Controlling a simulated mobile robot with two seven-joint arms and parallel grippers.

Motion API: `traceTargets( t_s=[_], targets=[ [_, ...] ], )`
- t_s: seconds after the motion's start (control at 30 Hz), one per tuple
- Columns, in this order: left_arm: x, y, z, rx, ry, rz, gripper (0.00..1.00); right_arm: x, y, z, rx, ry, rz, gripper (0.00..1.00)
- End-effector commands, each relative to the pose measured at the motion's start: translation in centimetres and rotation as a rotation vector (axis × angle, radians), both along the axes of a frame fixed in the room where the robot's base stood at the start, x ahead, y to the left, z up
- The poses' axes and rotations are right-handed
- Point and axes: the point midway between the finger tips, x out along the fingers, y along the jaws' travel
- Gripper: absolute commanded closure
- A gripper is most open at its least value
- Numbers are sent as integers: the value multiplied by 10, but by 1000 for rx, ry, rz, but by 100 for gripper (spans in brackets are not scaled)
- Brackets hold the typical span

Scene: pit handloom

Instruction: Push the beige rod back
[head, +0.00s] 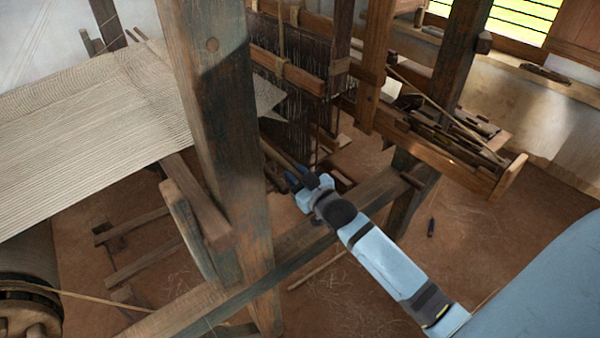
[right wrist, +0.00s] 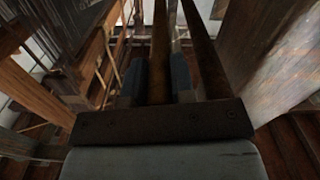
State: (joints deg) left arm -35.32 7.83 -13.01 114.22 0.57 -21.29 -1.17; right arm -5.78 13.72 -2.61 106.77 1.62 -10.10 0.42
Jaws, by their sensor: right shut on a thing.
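My right gripper (head: 293,180) reaches in from the lower right, just right of the big upright post. In the right wrist view the gripper (right wrist: 160,82) has its two blue-grey fingers on either side of a brownish rod (right wrist: 160,50) and is shut on it. The rod runs away from the gripper, and its colour looks dark in the shade. A second rod (right wrist: 203,50) runs beside it, outside the right finger. In the head view the rod's far part is hard to make out among the loom parts. My left gripper is not in view.
The thick wooden post (head: 225,130) stands close left of my gripper. A low beam (head: 350,205) crosses under my right arm. The heddles (head: 290,70) hang beyond, and pale warp cloth (head: 90,130) spreads at left. A wooden tray-like beam (head: 440,150) lies at right. The earth floor there is mostly open.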

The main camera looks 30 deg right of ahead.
Motion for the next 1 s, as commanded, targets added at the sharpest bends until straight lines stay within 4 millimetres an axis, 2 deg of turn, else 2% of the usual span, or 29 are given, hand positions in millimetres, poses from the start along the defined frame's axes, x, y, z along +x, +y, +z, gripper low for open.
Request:
traceTargets(
  t_s=[0.03, 0.1, 0.13, 0.63, 0.77, 0.87, 0.9, 1.0],
  targets=[
    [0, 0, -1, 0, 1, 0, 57, -1, 3, -2, 4, 2, 5, 72],
    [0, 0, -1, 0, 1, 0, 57, -1, 3, -2, 4, 2, 5, 56],
    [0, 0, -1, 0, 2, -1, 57, -1, 3, -2, 3, 2, 5, 52],
    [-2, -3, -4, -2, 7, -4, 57, 0, -1, -2, 1, 1, 4, 52],
    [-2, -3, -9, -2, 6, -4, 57, 1, -16, -3, -2, 0, 3, 52],
    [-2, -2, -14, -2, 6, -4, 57, 2, -34, -3, -3, 0, 3, 52],
    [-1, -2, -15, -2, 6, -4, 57, 0, -39, -4, -2, 1, 3, 52],
    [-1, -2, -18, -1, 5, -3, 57, -24, -38, -4, 2, 3, 3, 52]
  ],
)
